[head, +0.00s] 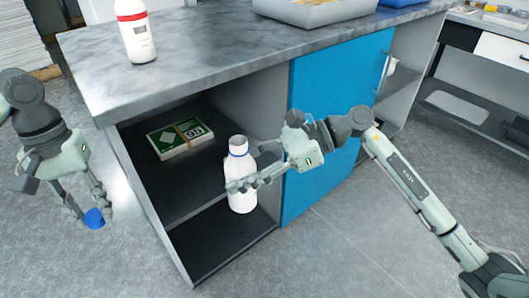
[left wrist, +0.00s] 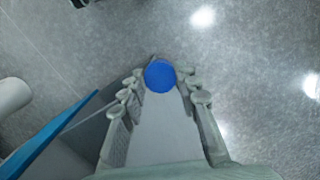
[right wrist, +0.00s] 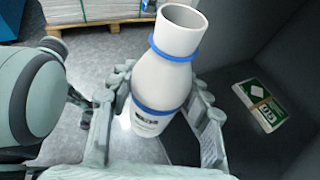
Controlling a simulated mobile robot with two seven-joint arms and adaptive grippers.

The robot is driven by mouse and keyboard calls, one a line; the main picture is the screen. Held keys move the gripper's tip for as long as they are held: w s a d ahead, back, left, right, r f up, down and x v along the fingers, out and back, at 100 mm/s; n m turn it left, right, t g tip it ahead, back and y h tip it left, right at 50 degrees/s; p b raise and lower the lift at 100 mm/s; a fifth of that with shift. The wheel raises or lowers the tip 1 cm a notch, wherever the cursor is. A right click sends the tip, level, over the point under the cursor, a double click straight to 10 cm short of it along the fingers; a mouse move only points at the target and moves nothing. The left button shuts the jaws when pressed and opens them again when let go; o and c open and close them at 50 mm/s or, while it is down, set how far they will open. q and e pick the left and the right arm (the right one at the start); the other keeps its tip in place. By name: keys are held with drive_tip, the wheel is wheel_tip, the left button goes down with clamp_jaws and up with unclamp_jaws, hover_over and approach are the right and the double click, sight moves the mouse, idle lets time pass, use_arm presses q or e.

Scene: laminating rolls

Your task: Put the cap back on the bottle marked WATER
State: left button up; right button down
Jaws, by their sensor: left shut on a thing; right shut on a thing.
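My left gripper (head: 91,208) is shut on a small blue cap (head: 94,218), held between its fingertips over the floor, left of the cabinet. In the left wrist view the round blue cap (left wrist: 160,76) shows between the fingers. My right gripper (head: 237,184) is shut around the body of a white bottle (head: 241,195), held nearly upright in front of the open shelves. In the right wrist view the white bottle (right wrist: 165,75) has an open, uncapped mouth and blue bands. Its dark lettering is too small to read. The cap and bottle are well apart.
A white bottle with a red band (head: 135,32) stands on the grey marbled counter (head: 215,52). A grey tray (head: 315,12) is at the back. A green-and-white pack (head: 180,137) lies on the shelf. The cabinet's blue door (head: 325,130) is right of the bottle. Floor between the grippers is partly clear.

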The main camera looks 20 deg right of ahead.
sight(228, 174)
drive_tip(key=a+n+g, duration=0.2)
drive_tip(key=a, duration=0.1)
drive_tip(key=a+n+g, duration=0.1)
drive_tip(key=a, duration=0.1)
drive_tip(key=shift+s+a+f+g, duration=0.15)
drive_tip(key=shift+s+f+g, duration=0.2)
drive_tip(key=shift+g, duration=0.05)
use_arm(q)
drive_tip(key=shift+d+r+n, duration=0.3)
drive_tip(key=shift+d+n, duration=0.2)
drive_tip(key=shift+n, duration=0.2)
drive_tip(key=s+d+r+n, duration=0.1)
drive_tip(key=d+r+n, duration=0.3)
drive_tip(key=d+r, duration=0.4)
drive_tip(key=s+d+r+n+h, duration=0.1)
drive_tip(key=d+r+n, duration=0.2)
drive_tip(key=d+r, duration=0.6)
drive_tip(key=d, duration=0.5)
drive_tip(key=shift+n, duration=0.4)
drive_tip(key=shift+d, duration=0.1)
